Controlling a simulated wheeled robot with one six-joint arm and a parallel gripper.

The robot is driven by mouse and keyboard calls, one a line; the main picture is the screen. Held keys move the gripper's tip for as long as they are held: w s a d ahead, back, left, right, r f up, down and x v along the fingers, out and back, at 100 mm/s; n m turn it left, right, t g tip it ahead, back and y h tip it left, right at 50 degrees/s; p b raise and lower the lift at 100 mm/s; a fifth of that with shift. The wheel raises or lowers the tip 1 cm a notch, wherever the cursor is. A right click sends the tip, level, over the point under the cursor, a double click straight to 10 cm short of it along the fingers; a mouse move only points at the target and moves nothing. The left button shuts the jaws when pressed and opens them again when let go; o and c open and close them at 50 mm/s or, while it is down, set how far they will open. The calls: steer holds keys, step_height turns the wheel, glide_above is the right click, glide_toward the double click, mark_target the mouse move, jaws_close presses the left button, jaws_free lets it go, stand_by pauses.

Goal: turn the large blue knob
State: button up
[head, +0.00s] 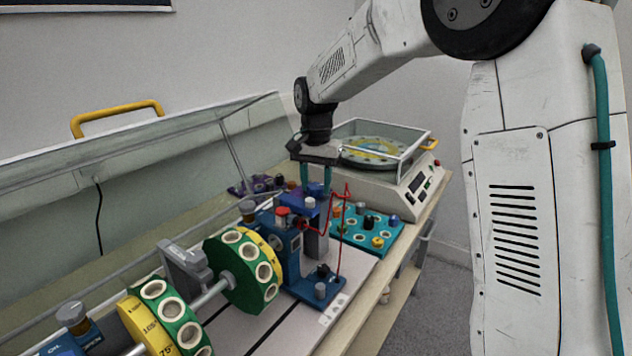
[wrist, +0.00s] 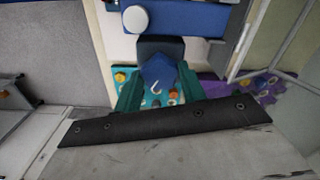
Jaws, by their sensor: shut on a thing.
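My gripper (head: 316,186) points down over the blue stand at the middle of the bench, its teal fingers shut on a blue knob. In the wrist view, the fingers (wrist: 160,74) sit on either side of the large blue knob (wrist: 158,70), which has a pale hook-shaped mark on its face. In the head view the knob is mostly hidden by the fingers and the stand's blue top. The blue stand (head: 294,245) carries a rotor shaft and has a red-capped knob (head: 283,212) to the left of my gripper.
A green and yellow rotor disc (head: 240,270) is left of the stand. A teal tray (head: 365,236) with small weights lies to the right. A balance with a clear cover (head: 385,180) stands behind. A thin red wire (head: 334,229) hangs close to my fingers.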

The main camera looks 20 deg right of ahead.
mark_target(317, 185)
steer(key=shift+r, duration=0.1)
steer(key=o, duration=1)
steer(key=shift+d, duration=0.1)
steer(key=shift+c, duration=0.2)
step_height(317, 185, up, 8)
steer(key=shift+f, duration=0.15)
stand_by(0.3)
